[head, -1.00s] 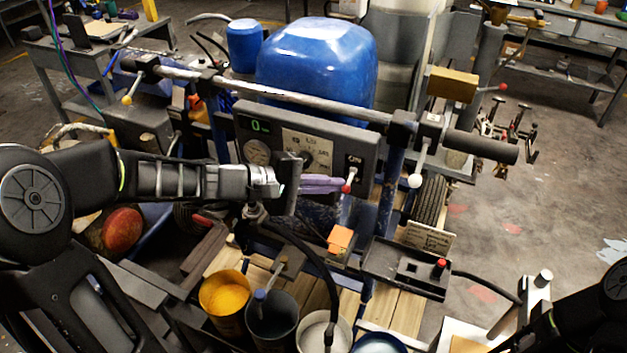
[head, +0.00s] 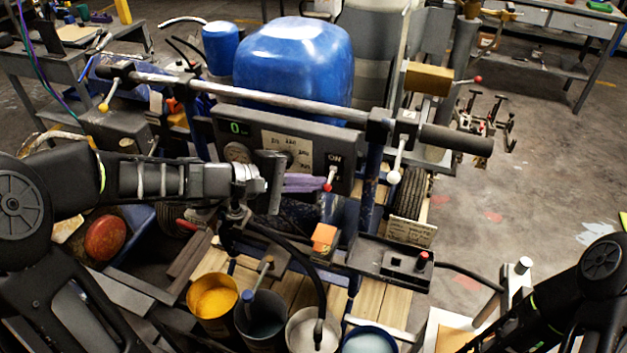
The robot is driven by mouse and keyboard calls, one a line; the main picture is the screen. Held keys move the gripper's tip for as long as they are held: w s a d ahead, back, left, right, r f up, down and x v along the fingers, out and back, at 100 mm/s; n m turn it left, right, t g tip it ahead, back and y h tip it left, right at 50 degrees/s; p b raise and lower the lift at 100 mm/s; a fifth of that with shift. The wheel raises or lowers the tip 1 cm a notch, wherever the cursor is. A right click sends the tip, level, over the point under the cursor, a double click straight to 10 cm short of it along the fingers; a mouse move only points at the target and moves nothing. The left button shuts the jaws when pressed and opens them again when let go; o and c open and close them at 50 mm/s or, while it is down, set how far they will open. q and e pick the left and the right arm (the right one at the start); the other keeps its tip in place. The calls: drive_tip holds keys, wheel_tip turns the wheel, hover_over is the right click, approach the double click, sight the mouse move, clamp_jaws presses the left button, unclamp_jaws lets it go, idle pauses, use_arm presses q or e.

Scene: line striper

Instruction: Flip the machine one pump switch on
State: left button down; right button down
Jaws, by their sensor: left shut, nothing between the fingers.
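The line striper's grey control panel (head: 262,143) faces me in the middle of the head view, with a green "0" display, a round gauge and a dial. At its right end is the pump switch (head: 332,174), a short lever with a red tip under an "ON" label. The lever points downward. My left gripper (head: 322,184) reaches across the panel's lower part from the left. Its purple-grey fingers are shut and empty, their tips right beside the red tip. I cannot tell whether they touch it. My right arm shows at the lower right; its gripper is out of the picture.
A handlebar (head: 250,95) with a black grip and white-knobbed lever runs above the panel. A blue tank (head: 295,68) stands behind. Below are open paint cans, including a yellow one (head: 213,298), an orange block (head: 324,237) and a black tray (head: 375,262). Floor at right is open.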

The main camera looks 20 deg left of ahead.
use_arm(q)
drive_tip(key=shift+r+p, duration=0.15)
drive_tip(key=shift+p, duration=0.15)
drive_tip(key=shift+s+r, duration=0.1)
drive_tip(key=shift+r, duration=0.05)
idle(0.3)
drive_tip(key=shift+r+b, duration=0.35)
drive_tip(key=shift+r, duration=0.25)
